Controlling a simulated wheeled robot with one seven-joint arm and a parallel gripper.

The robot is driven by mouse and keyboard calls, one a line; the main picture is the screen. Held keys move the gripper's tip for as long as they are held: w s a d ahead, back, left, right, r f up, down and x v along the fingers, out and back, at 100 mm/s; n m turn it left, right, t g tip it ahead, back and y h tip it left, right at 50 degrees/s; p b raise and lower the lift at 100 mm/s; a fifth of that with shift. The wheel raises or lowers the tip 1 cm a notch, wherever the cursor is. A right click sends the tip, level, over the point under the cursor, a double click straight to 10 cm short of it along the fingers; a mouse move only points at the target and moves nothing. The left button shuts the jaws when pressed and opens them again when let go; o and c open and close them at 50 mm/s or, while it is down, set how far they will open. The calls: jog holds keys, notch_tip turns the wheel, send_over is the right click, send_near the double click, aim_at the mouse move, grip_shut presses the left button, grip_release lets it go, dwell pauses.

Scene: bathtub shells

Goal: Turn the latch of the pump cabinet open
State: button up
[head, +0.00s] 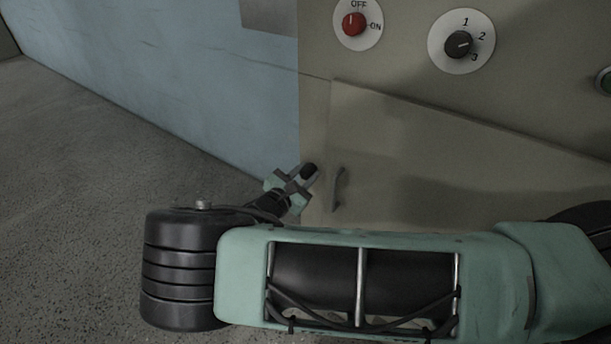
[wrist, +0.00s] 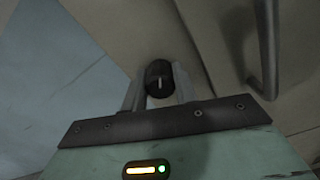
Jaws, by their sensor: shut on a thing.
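The latch is a small black knob (head: 309,169) at the left edge of the beige pump cabinet (head: 470,175), left of the door's handle. In the wrist view the black latch (wrist: 158,73) shows a short pale mark that stands close to upright in the picture. My gripper (head: 302,178) reaches the latch from the lower left and is shut on it. In the wrist view its two fingers (wrist: 159,92) sit on either side of the knob. The fingers hide part of the knob's sides.
A bar handle (head: 339,188) stands out from the door close to the right of my gripper. Above are a red OFF/ON switch (head: 354,24) and a black numbered dial (head: 459,43). A pale blue wall (head: 160,75) runs left, with open grey floor (head: 75,160) before it.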

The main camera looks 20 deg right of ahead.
jog(key=m+b, duration=0.1)
jog(key=m, duration=0.5)
jog(key=shift+a+f+b, duration=0.1)
jog(key=shift+f+b, duration=0.05)
jog(key=shift+b, duration=0.2)
jog(key=m+b, duration=0.1)
jog(key=m, duration=0.4)
jog(key=shift+b, duration=0.3)
jog(key=shift+m, duration=0.4)
jog(key=o, duration=1)
jog(key=shift+c, duration=0.2)
jog(key=shift+s, duration=0.1)
jog(key=b+v, duration=0.2)
jog(key=v, duration=1.5)
jog(key=shift+a, duration=0.1)
